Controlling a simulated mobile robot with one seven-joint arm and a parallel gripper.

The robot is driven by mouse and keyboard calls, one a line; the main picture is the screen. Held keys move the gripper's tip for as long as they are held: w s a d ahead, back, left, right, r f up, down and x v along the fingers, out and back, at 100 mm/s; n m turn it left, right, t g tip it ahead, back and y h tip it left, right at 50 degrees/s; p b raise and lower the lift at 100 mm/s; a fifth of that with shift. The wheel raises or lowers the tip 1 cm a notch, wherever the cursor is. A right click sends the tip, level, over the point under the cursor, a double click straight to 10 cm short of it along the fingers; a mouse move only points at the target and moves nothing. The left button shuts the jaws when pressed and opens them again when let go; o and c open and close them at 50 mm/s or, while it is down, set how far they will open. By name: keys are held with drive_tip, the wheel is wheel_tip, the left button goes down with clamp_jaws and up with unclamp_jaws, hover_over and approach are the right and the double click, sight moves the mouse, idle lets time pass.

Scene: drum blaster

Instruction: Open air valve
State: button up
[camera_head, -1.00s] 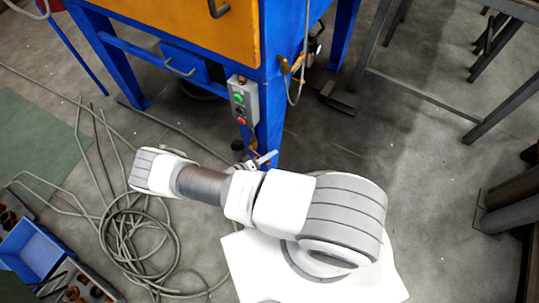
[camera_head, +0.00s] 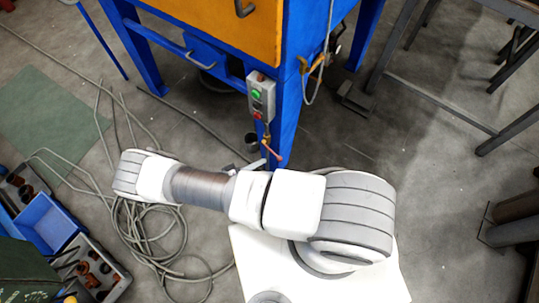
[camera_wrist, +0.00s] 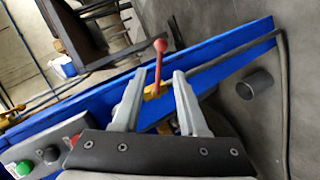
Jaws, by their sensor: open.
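The air valve has a red lever with a round knob (camera_wrist: 160,46) and a yellow brass body (camera_wrist: 155,91), mounted on the blue leg of the cabinet. In the head view its red lever (camera_head: 272,150) shows just beyond my arm. My gripper (camera_wrist: 159,74) is open, with one grey finger on each side of the lever in the wrist view. The knob extends past the fingertips. I cannot tell whether either finger touches the lever. In the head view my gripper is mostly hidden behind my arm.
A control box (camera_head: 261,96) with green and red buttons sits on the cabinet leg above the valve. The blue cabinet (camera_head: 292,60) has an orange door (camera_head: 225,30). Coiled hoses (camera_head: 160,235) and a blue bin (camera_head: 45,222) lie left. A dark metal frame (camera_head: 440,103) stands right.

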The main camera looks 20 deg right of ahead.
drive_tip(key=v, duration=0.5)
drive_tip(key=shift+c, duration=0.2)
